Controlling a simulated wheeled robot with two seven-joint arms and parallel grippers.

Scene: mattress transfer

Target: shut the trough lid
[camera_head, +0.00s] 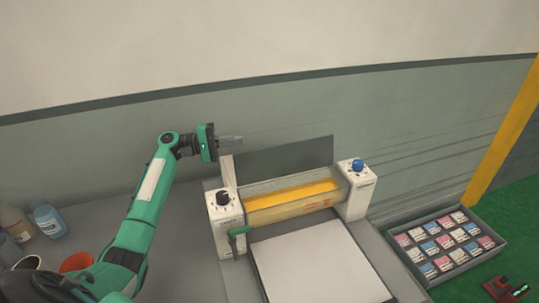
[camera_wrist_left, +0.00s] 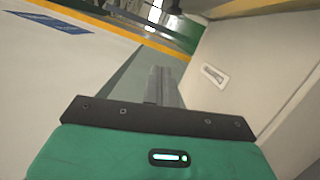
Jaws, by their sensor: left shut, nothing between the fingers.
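The trough (camera_head: 292,203) lies between two white end blocks of the machine and shows an orange-yellow strip inside. A flat dark grey panel (camera_head: 290,156), which looks like the trough lid, stands raised along the back of the trough. The trough is uncovered from above. My left gripper (camera_head: 232,141) is shut and empty, with its fingers pointing right, just above and left of the panel's left end. I cannot tell whether it touches the panel. In the left wrist view its shut fingers (camera_wrist_left: 163,86) point away from the camera. My right gripper is not in view.
The left end block (camera_head: 227,220) has a black knob, the right one (camera_head: 357,195) a blue knob. A white flat bed (camera_head: 315,265) lies in front. A tray of small cartons (camera_head: 490,234) is at right. Bottles (camera_head: 47,219) and an orange cup (camera_head: 76,263) stand at left.

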